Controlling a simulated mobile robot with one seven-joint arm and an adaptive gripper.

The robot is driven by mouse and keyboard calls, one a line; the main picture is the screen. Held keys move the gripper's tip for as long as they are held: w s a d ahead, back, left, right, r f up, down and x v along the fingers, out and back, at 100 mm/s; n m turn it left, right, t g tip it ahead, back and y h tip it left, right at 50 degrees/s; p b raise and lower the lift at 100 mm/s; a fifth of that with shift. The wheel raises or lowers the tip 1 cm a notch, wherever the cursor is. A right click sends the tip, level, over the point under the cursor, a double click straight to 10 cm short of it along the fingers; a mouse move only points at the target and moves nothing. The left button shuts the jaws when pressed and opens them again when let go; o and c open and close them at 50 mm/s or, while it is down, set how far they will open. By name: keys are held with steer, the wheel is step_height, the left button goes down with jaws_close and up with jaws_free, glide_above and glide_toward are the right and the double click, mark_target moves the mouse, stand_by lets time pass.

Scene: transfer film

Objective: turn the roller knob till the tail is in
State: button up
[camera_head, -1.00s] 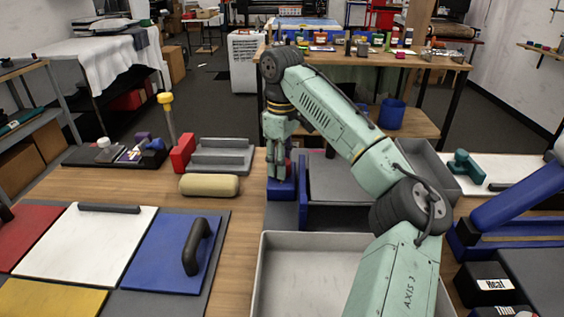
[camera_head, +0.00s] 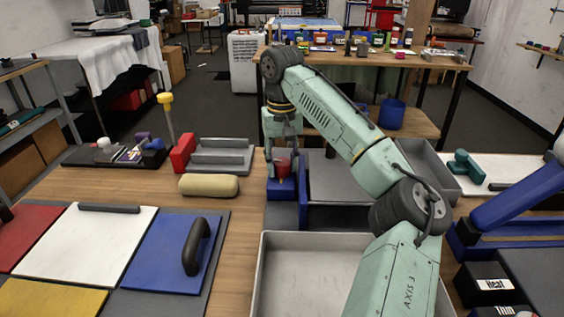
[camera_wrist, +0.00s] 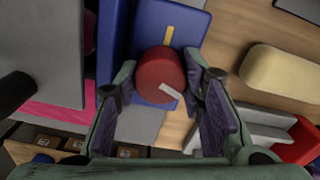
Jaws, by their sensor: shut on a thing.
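The red round roller knob (camera_wrist: 161,74) sits on a blue block (camera_wrist: 192,22) in the wrist view. It carries a pale stripe near its lower edge, and a yellow mark lies on the block beyond it. In the head view the knob (camera_head: 282,167) shows on the blue block (camera_head: 281,188) beside the grey plate (camera_head: 334,180). My gripper (camera_wrist: 160,92) has one finger on each side of the knob and is shut on it. In the wrist view a pink strip (camera_wrist: 55,108) lies left of the blue device; I cannot tell whether it is the tail.
A beige roll (camera_head: 209,185) and grey rails with a red block (camera_head: 183,153) stand to the left. A grey tray (camera_head: 310,272) is in front. A blue panel with a black handle (camera_head: 172,255) lies front left. A blue-framed device (camera_head: 515,205) stands on the right.

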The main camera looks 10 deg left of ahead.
mark_target(282, 161)
steer(key=shift+m, duration=0.8)
steer(key=shift+r, duration=0.1)
steer(key=o, duration=0.9)
steer(key=shift+c, duration=0.2)
step_height(282, 161, up, 12)
